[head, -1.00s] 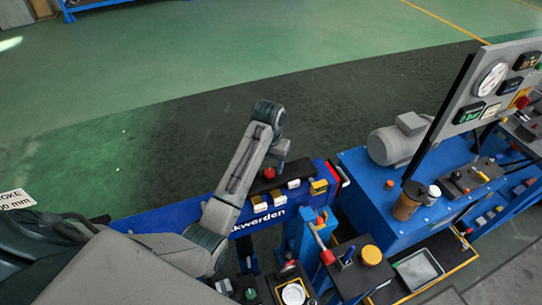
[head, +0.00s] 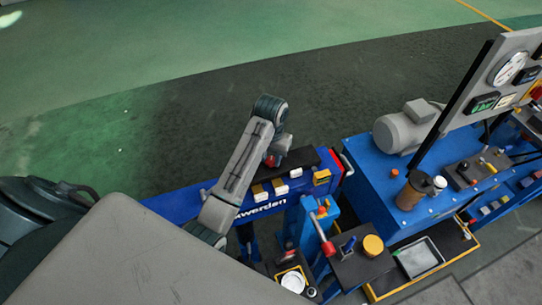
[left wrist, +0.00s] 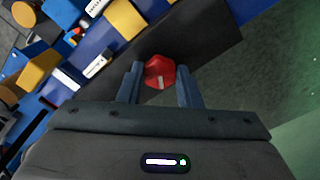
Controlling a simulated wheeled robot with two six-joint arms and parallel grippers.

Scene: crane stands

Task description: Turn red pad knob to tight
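The red pad knob (head: 270,160) sits on a dark plate on top of the blue beam, partly hidden by my left gripper (head: 276,152) in the head view. In the left wrist view the red knob (left wrist: 159,72) is faceted and has a white mark on its lower part. My left gripper (left wrist: 160,84) has one finger on each side of it. No tight label can be read. My right gripper is not in view.
White and yellow blocks (head: 280,187) line the beam's near side. A blue stand with a red-ended lever (head: 328,248) is close by to the lower right. A blue bench with a grey motor (head: 405,128) and a gauge panel (head: 508,68) stands right. The floor behind is clear.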

